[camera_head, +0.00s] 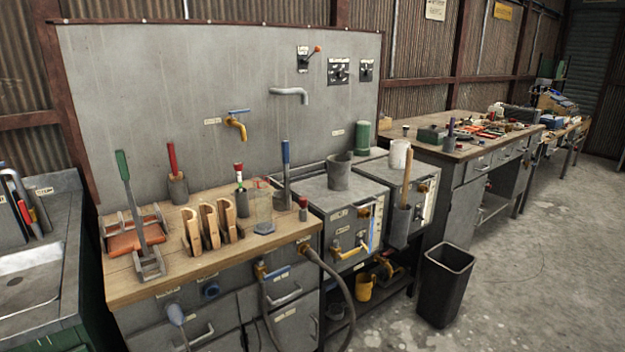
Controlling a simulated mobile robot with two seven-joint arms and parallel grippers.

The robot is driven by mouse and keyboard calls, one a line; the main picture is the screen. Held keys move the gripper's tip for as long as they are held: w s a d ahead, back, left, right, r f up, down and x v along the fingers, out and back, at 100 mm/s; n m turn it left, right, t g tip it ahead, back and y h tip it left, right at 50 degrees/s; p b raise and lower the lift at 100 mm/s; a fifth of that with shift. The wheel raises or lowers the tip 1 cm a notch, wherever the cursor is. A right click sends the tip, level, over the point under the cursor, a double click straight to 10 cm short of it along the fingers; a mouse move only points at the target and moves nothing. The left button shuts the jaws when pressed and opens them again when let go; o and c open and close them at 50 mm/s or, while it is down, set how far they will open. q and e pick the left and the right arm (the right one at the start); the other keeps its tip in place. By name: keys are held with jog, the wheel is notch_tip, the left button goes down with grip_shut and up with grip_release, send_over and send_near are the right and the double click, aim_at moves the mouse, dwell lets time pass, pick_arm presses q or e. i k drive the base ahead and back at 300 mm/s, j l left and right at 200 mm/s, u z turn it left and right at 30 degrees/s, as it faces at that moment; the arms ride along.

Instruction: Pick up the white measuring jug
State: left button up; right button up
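A small white jug-like vessel (399,155) stands upright on top of the right-hand grey cabinet unit, near the back panel. Any measuring marks on it are too small to make out. A clear, see-through container (264,210) with red at its top stands on the wooden worktop at the left. Neither of my grippers is in view, and nothing is seen holding the vessel.
A grey cup (339,172) and a green cylinder (362,137) stand left of the white vessel. A wooden-handled tool (406,178) rises in front of it from a grey holder (399,226). A black bin (445,285) stands on the floor. The floor at right is clear.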

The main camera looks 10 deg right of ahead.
aim_at(397, 154)
jog(key=i+l+z, duration=0.15)
jog(key=i+l, duration=0.5)
jog(key=l, duration=0.15)
jog(key=i+l+z, duration=0.15)
jog(key=i+l, duration=0.5)
jog(key=i+l+z, duration=0.15)
jog(key=i+l, duration=0.6)
jog(key=i+l+z, duration=0.15)
jog(key=i+l, duration=0.4)
jog(key=i, duration=0.15)
